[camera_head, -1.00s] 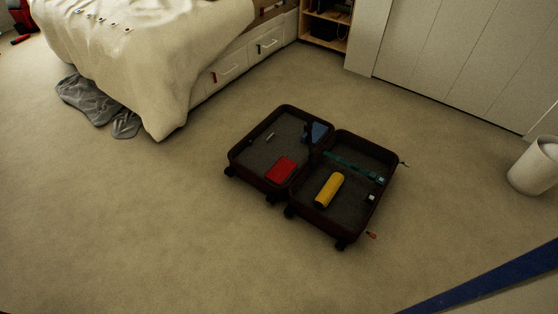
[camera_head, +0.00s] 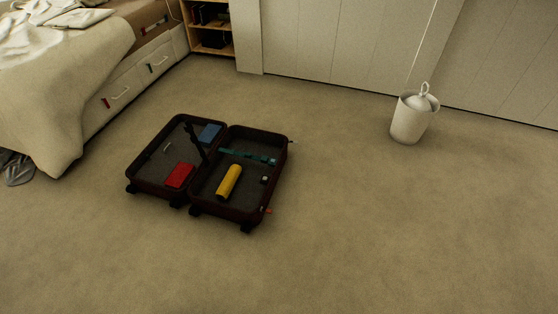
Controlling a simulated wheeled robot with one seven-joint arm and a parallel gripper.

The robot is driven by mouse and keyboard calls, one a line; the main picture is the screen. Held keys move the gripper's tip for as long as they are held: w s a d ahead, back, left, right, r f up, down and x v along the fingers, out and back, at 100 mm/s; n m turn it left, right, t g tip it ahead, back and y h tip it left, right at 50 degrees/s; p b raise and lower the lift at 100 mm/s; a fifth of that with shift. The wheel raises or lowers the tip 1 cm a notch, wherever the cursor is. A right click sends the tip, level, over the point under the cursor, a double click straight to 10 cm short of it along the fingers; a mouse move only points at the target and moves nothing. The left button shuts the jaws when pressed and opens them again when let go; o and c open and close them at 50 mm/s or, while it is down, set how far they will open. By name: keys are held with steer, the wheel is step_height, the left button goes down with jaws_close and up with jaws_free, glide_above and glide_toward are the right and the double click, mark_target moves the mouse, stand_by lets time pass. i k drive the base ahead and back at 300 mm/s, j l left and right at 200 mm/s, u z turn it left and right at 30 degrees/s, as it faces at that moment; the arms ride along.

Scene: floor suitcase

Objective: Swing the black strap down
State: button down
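The open dark suitcase (camera_head: 222,212) lies on the carpet left of centre, its two halves side by side. A black strap (camera_head: 194,139) stands out as a slanted dark line in the left half, near the hinge between the halves. A red item (camera_head: 179,175) lies in the left half. A yellow cylinder (camera_head: 229,181) and a teal strip (camera_head: 248,156) lie in the right half. My gripper is not in view.
A bed with drawers (camera_head: 125,88) stands at the upper left. A white bin (camera_head: 409,119) stands at the right near the pale wall panels (camera_head: 340,42). The carpet in front and to the right of the suitcase is clear.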

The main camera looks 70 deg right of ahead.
mark_target(194, 138)
steer(key=z, duration=1.8)
steer(key=u, duration=1.2)
steer(key=i+l+u, duration=0.1)
steer(key=i, duration=0.35)
steer(key=i+l+u, duration=0.1)
steer(key=i, duration=0.35)
steer(key=i+l+u, duration=0.1)
steer(key=i+l, duration=0.2)
steer(key=i, duration=0.15)
